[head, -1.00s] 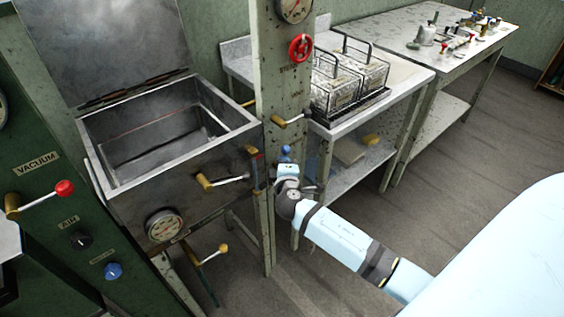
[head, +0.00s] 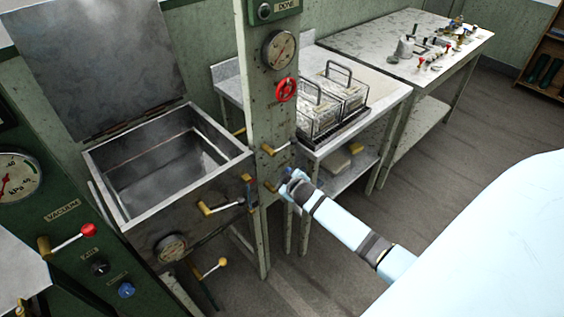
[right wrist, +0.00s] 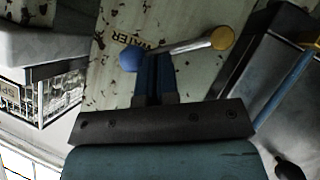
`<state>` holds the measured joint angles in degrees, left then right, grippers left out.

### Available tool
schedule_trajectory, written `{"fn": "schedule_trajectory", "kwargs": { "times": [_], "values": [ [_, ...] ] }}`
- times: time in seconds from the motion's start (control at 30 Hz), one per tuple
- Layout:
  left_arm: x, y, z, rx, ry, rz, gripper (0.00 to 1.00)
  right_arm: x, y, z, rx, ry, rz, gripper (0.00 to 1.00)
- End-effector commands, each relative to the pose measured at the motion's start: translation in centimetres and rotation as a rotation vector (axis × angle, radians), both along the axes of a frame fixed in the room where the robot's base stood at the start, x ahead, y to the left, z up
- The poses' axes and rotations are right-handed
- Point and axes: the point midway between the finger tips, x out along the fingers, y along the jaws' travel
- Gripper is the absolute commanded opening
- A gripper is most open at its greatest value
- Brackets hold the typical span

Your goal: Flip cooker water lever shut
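The cooker is an open steel basin (head: 210,205) with its lid raised, at the left of the head view. The water lever (right wrist: 190,46) shows in the right wrist view beside the label WATER, with a blue ball knob (right wrist: 130,60) and a brass pivot (right wrist: 222,38). My right gripper (right wrist: 155,58) has its fingers close together, with the tips at the lever's shaft near the knob. Whether they touch it I cannot tell. In the head view my right gripper (head: 286,178) is low at the green column, largely covering the lever. My left gripper is not in view.
The column (head: 262,100) also bears a gauge (head: 279,49), a red handwheel (head: 286,90) and a higher lever (head: 280,150). Another lever (head: 220,208) is on the cooker front. Behind stands a table with wire baskets (head: 330,105). The floor (head: 440,170) at right is clear.

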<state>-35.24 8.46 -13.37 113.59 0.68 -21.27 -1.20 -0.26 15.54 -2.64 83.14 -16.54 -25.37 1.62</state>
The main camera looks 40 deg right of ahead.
Motion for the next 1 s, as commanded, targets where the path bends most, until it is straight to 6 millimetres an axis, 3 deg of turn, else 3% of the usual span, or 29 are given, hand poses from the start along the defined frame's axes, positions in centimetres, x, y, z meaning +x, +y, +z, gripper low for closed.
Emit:
{"fn": "schedule_trajectory", "kwargs": {
  "times": [0.03,0.3,0.57,1.0],
  "values": [
    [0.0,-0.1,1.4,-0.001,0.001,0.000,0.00,0.1,-0.4,0.6,0.041,0.005,0.001,0.00],
    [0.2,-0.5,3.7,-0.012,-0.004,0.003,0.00,0.2,-1.5,-1.0,0.279,0.023,0.003,0.00],
    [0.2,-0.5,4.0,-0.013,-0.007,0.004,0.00,0.2,-2.1,-2.2,0.454,0.037,0.003,0.00],
    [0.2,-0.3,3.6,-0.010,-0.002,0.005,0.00,0.3,-2.2,-2.8,0.452,0.034,0.003,0.00]
  ]
}}
